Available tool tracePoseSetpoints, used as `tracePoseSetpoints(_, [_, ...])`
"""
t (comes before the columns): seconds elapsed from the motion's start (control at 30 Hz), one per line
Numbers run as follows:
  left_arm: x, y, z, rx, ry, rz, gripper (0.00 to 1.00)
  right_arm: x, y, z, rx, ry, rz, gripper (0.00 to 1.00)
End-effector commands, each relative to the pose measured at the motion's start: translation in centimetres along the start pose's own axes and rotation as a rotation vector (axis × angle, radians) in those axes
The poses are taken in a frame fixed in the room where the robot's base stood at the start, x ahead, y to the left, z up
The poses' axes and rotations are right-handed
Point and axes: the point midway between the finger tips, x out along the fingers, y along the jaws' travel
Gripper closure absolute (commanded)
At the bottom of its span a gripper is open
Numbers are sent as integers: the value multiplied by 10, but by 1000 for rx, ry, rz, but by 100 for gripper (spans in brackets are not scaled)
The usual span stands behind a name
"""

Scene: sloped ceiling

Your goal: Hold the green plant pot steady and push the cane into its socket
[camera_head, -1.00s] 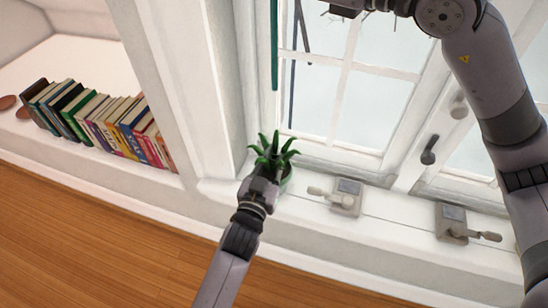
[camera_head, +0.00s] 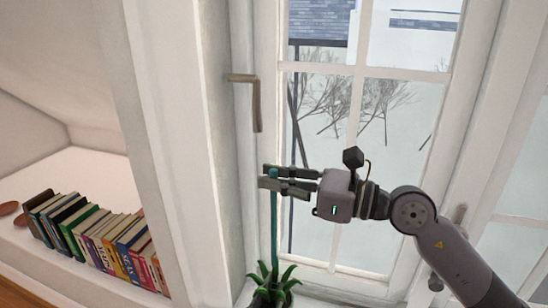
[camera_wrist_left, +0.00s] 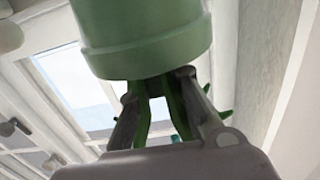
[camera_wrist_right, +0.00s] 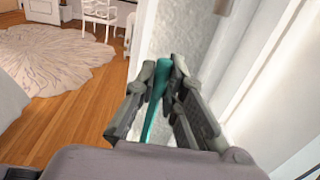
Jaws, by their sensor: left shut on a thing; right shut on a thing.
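The green plant pot (camera_wrist_left: 145,40) fills the top of the left wrist view. In the head view its spiky plant (camera_head: 273,284) shows at the bottom edge, with most of the pot hidden. My left gripper (camera_wrist_left: 158,86) is shut on the pot, its fingers beside the leaves. My right gripper (camera_head: 272,180) is shut on the upper part of the teal cane (camera_head: 274,225). The cane stands close to upright above the pot; it also shows between the fingers in the right wrist view (camera_wrist_right: 155,105). Its lower end meets the leaves, which hide the socket, so I cannot tell how it sits there.
A window (camera_head: 375,140) stands right behind the cane, with a brown handle (camera_head: 255,100) on the frame to the left. A row of books (camera_head: 95,235) stands on the left ledge. A pale rug (camera_wrist_right: 60,60) lies on the wooden floor.

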Motion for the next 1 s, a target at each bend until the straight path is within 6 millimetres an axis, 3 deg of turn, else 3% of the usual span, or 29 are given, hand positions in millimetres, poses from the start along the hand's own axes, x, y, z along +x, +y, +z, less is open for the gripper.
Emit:
tracePoseSetpoints(0.47, [0, 0, 0, -1, -1, 0, 100, 0, 0, -6, 0, -2, 0, 100])
tracePoseSetpoints(1.0, [0, 0, 0, -1, -1, 0, 100, 0, 0, -51, 1, -2, 0, 100])
